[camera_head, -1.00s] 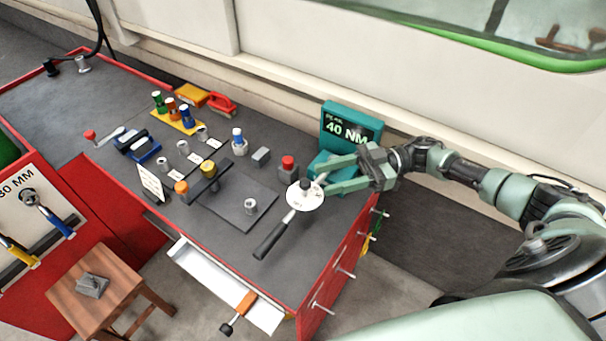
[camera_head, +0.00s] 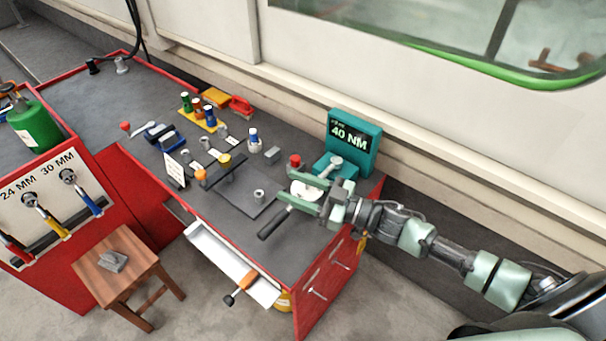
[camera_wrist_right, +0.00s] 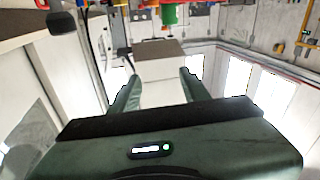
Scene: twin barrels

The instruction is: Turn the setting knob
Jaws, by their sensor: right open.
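A torque wrench lies near the right end of the grey bench top, with a black handle (camera_head: 274,223) and a round white dial (camera_head: 304,190). My right gripper (camera_head: 285,184) is open, its two green fingers on either side of the dial in the head view. The fingers and palm cover part of the dial, and I cannot make out a knob on it. Whether the fingers touch it cannot be told. The wrist view shows the open fingers (camera_wrist_right: 160,82) with a pale, unclear shape between them. My left gripper is not in view.
A teal tester (camera_head: 355,140) reading 40 NM stands just behind my gripper. A red button (camera_head: 295,160) is close by. A dark plate (camera_head: 240,188) with fittings lies left of the wrench. An open white drawer (camera_head: 225,258) juts out in front.

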